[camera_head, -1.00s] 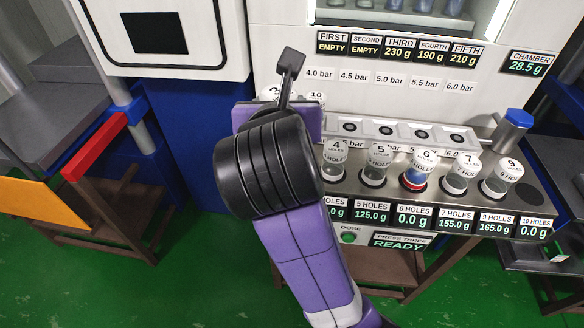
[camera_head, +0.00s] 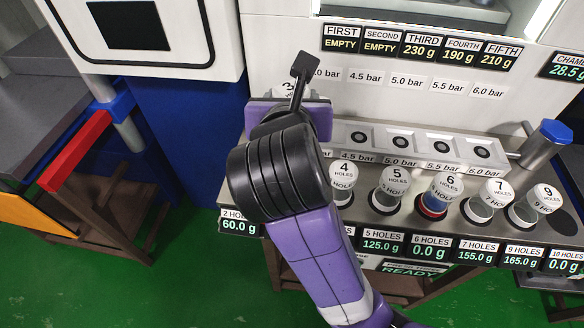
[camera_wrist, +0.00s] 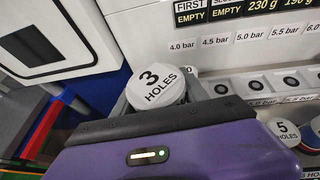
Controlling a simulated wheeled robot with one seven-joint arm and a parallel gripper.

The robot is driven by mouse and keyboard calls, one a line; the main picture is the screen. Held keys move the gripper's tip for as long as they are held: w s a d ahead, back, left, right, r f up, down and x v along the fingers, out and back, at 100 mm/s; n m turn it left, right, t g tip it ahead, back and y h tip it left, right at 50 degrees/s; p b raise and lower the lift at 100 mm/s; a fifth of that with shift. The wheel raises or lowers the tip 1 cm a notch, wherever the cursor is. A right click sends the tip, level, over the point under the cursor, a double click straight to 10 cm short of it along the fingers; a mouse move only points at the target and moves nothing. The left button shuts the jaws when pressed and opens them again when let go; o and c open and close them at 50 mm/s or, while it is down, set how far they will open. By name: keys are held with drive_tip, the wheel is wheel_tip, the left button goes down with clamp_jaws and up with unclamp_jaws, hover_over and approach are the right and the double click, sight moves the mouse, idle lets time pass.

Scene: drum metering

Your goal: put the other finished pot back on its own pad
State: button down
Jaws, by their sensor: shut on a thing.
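My gripper (camera_wrist: 172,98) is shut on a pot with a round white lid marked 3 HOLES (camera_wrist: 160,86). In the head view only a bit of that lid (camera_head: 287,89) shows above my purple hand. The pot's body is mostly hidden behind the hand, so I cannot tell whether it touches anything below. The held pot is left of the standing pots, in front of the machine's white panel. The pad for 3 holes and its readout are hidden behind my arm. The 2 HOLES readout (camera_head: 239,224) shows 60.0 g.
Lidded pots 4 (camera_head: 343,178), 5 (camera_head: 394,184), 6 (camera_head: 441,189), 7 (camera_head: 488,200) and 9 (camera_head: 538,205) stand in a row. Pot 6 has red at its base; its readout shows 0.0 g. The dark 10-hole pad (camera_head: 565,228) is bare. A blue-topped post (camera_head: 548,143) stands behind.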

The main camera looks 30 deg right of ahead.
wheel_tip(320, 180, down, 18)
drive_tip(key=b, duration=0.3)
drive_tip(key=shift+r, duration=0.25)
drive_tip(key=c, duration=0.6)
unclamp_jaws()
drive_tip(key=shift+f, duration=0.1)
drive_tip(key=p+v, duration=0.1)
drive_tip(key=v, duration=1.1)
